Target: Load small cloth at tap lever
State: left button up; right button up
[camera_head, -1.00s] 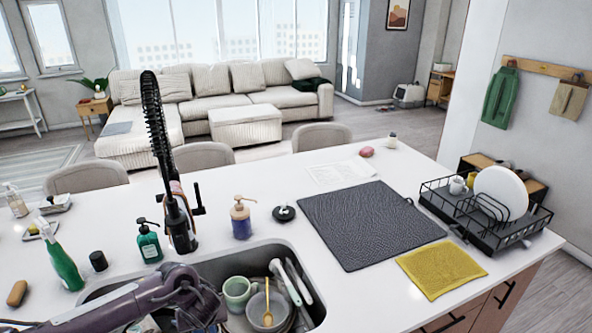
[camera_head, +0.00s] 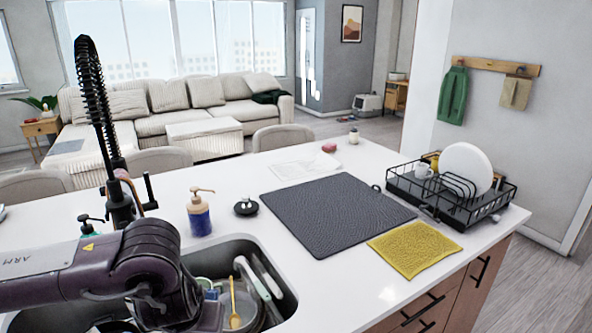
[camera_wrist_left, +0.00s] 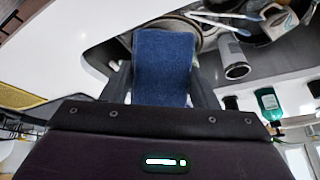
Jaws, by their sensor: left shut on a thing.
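My left gripper (camera_wrist_left: 162,88) is shut on a small blue cloth (camera_wrist_left: 165,62), which hangs flat between the fingers in the left wrist view. In the head view my left arm reaches in from the left over the sink (camera_head: 275,262), and the fingertips are hidden behind the wrist. A bit of blue shows beside the wrist. The black tap (camera_head: 119,205) with a coiled spring spout stands behind the sink, beyond my arm. Its dark lever (camera_head: 150,188) sticks up on its right side, apart from the gripper. My right gripper is not in view.
Dishes with a yellow spoon (camera_head: 234,300) lie in the sink. A soap pump bottle (camera_head: 199,215) and black stopper (camera_head: 246,207) stand behind it. A dark mat (camera_head: 335,213), yellow cloth (camera_head: 414,249) and dish rack (camera_head: 450,193) fill the counter's right side.

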aim_at(153, 205)
jog(key=j+u, duration=0.15)
jog(key=u, duration=0.2)
jog(key=j+u, duration=0.15)
jog(key=u, duration=0.2)
jog(key=j+u, duration=0.1)
jog(key=u, duration=0.25)
jog(key=i, duration=0.05)
